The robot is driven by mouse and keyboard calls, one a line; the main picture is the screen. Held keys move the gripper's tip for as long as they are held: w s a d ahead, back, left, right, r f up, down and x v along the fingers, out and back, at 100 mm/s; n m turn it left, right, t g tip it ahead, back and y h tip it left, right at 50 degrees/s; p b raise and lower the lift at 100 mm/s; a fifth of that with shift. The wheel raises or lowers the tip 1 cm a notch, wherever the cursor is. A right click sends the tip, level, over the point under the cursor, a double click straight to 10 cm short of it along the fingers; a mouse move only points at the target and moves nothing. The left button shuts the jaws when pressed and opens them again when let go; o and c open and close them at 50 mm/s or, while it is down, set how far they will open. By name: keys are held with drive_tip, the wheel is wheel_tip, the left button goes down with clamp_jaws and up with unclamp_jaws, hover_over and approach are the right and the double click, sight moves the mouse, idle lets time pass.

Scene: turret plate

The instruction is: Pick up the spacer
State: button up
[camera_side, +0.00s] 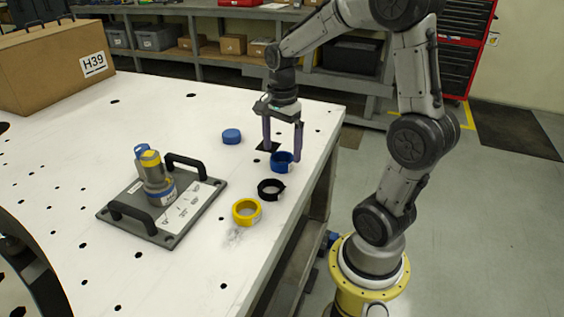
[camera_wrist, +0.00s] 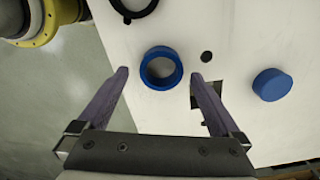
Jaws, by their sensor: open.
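A blue ring (camera_side: 281,167), which may be the spacer, lies on the white table near its right edge. In the wrist view the blue ring (camera_wrist: 161,86) sits between my two fingertips, with a gap on each side. My gripper (camera_side: 282,156) points down over it with its purple fingers spread. It also shows in the wrist view (camera_wrist: 160,75), open and empty. A black ring (camera_side: 262,194) and a yellow ring (camera_side: 246,221) lie in line nearer the side camera. A solid blue disc (camera_side: 232,138) lies behind and left of the blue ring.
A grey plate (camera_side: 190,224) with two black handles carries an upright post with blue and yellow parts (camera_side: 155,180). A cardboard box (camera_side: 50,70) marked H39 stands at the back left. Dark holes dot the table. The table's edge runs close to the rings.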

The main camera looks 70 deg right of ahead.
sight(282, 156)
drive_tip(key=shift+d+f, duration=0.15)
drive_tip(key=shift+f, duration=1.55)
drive_tip(key=c, duration=1.4)
